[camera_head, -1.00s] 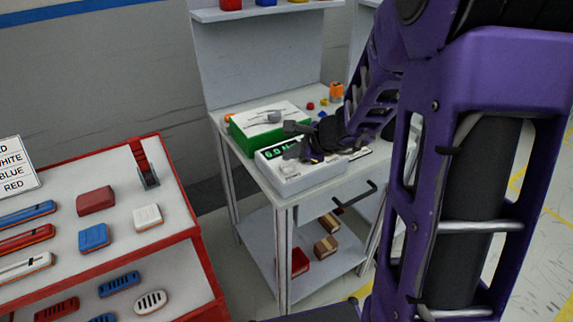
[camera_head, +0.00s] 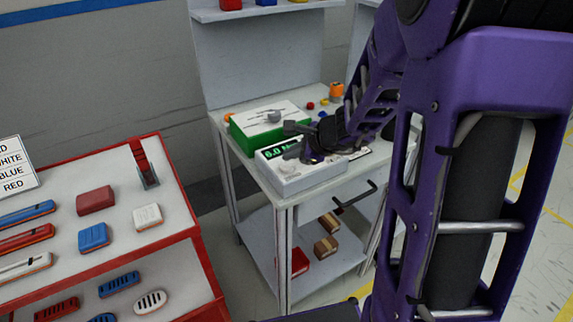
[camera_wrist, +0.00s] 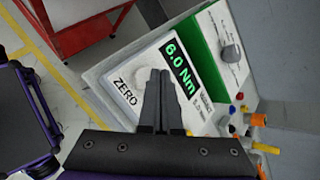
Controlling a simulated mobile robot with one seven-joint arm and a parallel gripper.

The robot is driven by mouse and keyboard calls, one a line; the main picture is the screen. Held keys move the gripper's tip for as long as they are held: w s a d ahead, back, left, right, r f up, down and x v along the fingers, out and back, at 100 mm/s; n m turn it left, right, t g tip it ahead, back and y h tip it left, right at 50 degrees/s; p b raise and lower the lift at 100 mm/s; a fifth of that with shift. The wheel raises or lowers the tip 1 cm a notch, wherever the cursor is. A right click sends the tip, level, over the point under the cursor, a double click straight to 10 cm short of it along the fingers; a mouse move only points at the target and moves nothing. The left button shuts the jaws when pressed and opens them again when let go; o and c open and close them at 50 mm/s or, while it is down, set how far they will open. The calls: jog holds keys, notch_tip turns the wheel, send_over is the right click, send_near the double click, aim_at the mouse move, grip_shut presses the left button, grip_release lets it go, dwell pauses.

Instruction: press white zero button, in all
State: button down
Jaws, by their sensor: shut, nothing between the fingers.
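The white tester box (camera_head: 305,180) stands on the grey workbench, with a lit green display (camera_head: 284,147) on its top. In the wrist view the display (camera_wrist: 181,70) reads 6.0 Nm. The printed ZERO label (camera_wrist: 125,92) lies just left of my fingers on the box's white face (camera_wrist: 118,72). I cannot make out the zero button; my fingers may hide it. My gripper (camera_wrist: 160,72) is shut and empty over the box's face. In the head view my gripper (camera_head: 292,154) is at the box's top; contact cannot be told.
A green box with a white top (camera_head: 268,118) and a grey knob stands behind the tester. Small coloured parts and an orange item (camera_head: 336,92) lie at the bench's back right. A drawer handle (camera_head: 356,200) sticks out in front. A red-edged rack (camera_head: 160,215) stands left, across a gap.

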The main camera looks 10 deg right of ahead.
aim_at(291, 167)
jog(key=shift+f+b, duration=0.4)
jog(key=shift+f+b, duration=0.5)
jog(key=shift+b, duration=0.1)
dwell(0.6)
jog(key=shift+r, duration=0.15)
jog(key=shift+r+p, duration=0.75)
jog(key=shift+r, duration=0.05)
jog(key=shift+r+p, duration=2)
jog(key=shift+r, duration=0.45)
